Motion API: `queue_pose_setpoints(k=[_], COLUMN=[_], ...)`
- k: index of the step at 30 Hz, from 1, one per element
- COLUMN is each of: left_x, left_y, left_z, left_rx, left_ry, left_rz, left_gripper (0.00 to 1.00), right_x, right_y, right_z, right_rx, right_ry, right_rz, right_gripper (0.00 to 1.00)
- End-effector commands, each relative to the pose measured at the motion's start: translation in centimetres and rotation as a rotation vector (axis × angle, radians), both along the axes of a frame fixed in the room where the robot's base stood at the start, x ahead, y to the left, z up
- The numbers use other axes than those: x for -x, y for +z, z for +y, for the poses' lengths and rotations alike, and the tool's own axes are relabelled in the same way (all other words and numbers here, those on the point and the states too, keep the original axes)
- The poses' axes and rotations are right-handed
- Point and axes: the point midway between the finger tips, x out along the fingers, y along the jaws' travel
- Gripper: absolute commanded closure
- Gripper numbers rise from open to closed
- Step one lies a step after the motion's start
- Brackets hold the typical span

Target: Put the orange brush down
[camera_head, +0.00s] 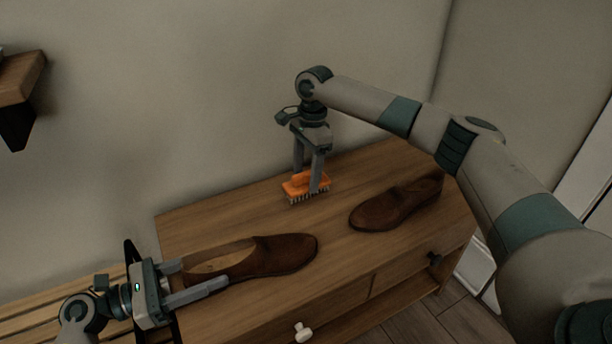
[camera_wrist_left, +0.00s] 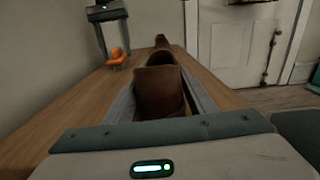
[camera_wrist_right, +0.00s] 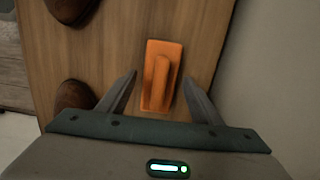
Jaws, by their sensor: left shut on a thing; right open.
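The orange brush (camera_head: 306,186) rests on the wooden cabinet top (camera_head: 345,170), bristles down, towards the wall. It also shows in the left wrist view (camera_wrist_left: 117,57) and the right wrist view (camera_wrist_right: 160,76). My right gripper (camera_head: 309,180) points down over the brush. Its fingers are open, one on each side of the brush, with gaps visible in the right wrist view (camera_wrist_right: 158,88). My left gripper (camera_head: 203,281) is shut on the heel part of a brown shoe (camera_head: 285,252), which lies along the front left of the cabinet top.
A second brown shoe (camera_head: 397,203) stands at the right of the cabinet top. The wall rises close behind the brush. A slatted bench (camera_head: 60,305) is at the left, and a wooden shelf (camera_head: 20,80) juts out at upper left. Some bare wood lies between the shoes and brush.

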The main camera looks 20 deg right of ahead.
Motion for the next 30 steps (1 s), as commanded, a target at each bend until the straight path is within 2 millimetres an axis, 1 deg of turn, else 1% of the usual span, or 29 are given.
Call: queue_pose_setpoints(k=[5,15,18,21,24,30], left_x=[0.1,0.1,0.1,0.1,0.1,0.1], left_y=[-0.1,-0.2,-0.2,-0.2,-0.2,-0.1], left_z=[0.0,0.0,0.0,0.0,0.0,0.0], left_rx=[-0.002,-0.002,-0.002,-0.002,-0.002,-0.002], left_ry=[-0.002,-0.002,-0.002,-0.002,-0.002,-0.002], left_rz=[0.003,0.003,0.003,0.003,0.003,0.003], left_gripper=[0.83,0.83,0.83,0.83,0.83,0.83], right_x=[-0.1,-0.3,-0.4,-0.4,-0.4,-0.3], right_y=[2.4,8.4,9.6,10.5,11.0,11.1], right_z=[-0.2,-0.8,-1.0,-1.1,-1.2,-1.2], right_rx=[-0.001,-0.001,-0.001,0.000,0.000,0.000], right_ry=[0.000,0.001,0.001,0.001,0.001,0.000], right_rz=[-0.002,-0.002,-0.002,-0.001,-0.001,0.000], right_gripper=[0.41,0.41,0.41,0.41,0.41,0.41])
